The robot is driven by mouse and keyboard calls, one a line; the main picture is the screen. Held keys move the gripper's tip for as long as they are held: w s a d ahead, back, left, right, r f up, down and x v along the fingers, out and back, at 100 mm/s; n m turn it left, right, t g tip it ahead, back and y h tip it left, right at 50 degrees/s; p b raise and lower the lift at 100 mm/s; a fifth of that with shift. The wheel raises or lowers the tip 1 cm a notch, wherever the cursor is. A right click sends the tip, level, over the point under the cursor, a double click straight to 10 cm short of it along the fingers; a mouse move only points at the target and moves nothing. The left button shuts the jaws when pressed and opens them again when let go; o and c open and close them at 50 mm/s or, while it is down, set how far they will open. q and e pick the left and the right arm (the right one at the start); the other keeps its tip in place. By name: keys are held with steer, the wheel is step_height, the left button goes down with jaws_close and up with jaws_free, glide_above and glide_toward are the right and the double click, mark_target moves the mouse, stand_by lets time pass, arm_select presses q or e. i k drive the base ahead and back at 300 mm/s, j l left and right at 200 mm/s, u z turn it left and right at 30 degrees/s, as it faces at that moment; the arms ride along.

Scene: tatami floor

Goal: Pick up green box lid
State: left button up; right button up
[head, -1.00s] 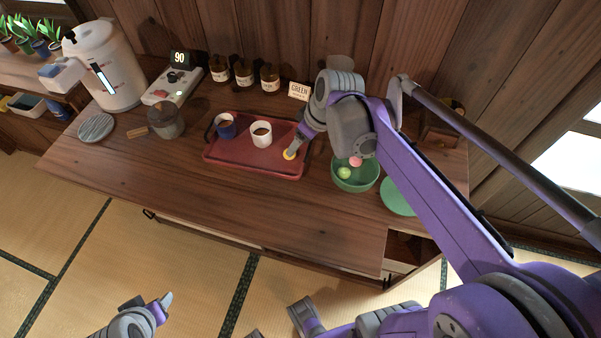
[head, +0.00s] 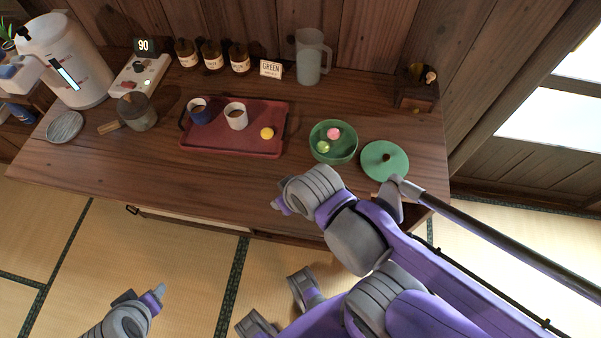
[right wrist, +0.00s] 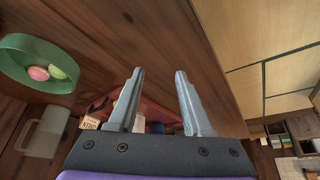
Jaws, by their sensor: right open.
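The green box lid (head: 372,165) is a flat round disc with a dark knob. It lies on the wooden counter at the right, beside the green box (head: 345,152), a round open bowl holding a pink ball (head: 334,134) and a light green ball (head: 323,147). My right gripper (head: 279,204) is over the counter's front edge, left of and nearer than the lid, apart from it. In the right wrist view its two fingers (right wrist: 160,100) are spread and empty; the green box (right wrist: 20,72) shows there, the lid does not. My left gripper (head: 158,292) is low over the floor; its jaws are unclear.
A red tray (head: 225,148) holds two cups and a yellow ball (head: 267,133). A clear jug (head: 310,60), several brown jars, a GREEN sign (head: 270,69) and a small wooden stand (head: 416,90) line the back. The counter's front left is clear.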

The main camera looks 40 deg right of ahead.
mark_target(379, 159)
steer(key=k+l+z, duration=0.1)
steer(key=z, duration=1.55)
